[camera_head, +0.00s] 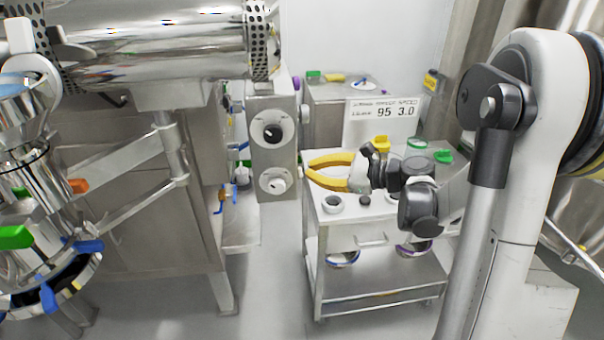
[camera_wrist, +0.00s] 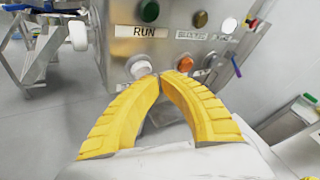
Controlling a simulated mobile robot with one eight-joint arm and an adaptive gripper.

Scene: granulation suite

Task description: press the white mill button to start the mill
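In the wrist view, a round white button (camera_wrist: 139,67) sits below the RUN label (camera_wrist: 137,31) on a grey metal control panel (camera_wrist: 115,50). My gripper (camera_wrist: 163,76) has two curved yellow fingers whose tips come together, with nothing held between them. The tips show just to the right of the white button. Whether they touch the panel cannot be told. In the head view, my gripper (camera_head: 310,169) points left at the side of the control box (camera_head: 259,160). The face with the RUN label is hidden there.
In the wrist view, a green lamp or button (camera_wrist: 149,10) is above RUN, and an orange one (camera_wrist: 184,64) is right of the fingertips. In the head view, a steel cart (camera_head: 372,240) with cups stands below my gripper. A sign (camera_head: 382,122) stands behind it.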

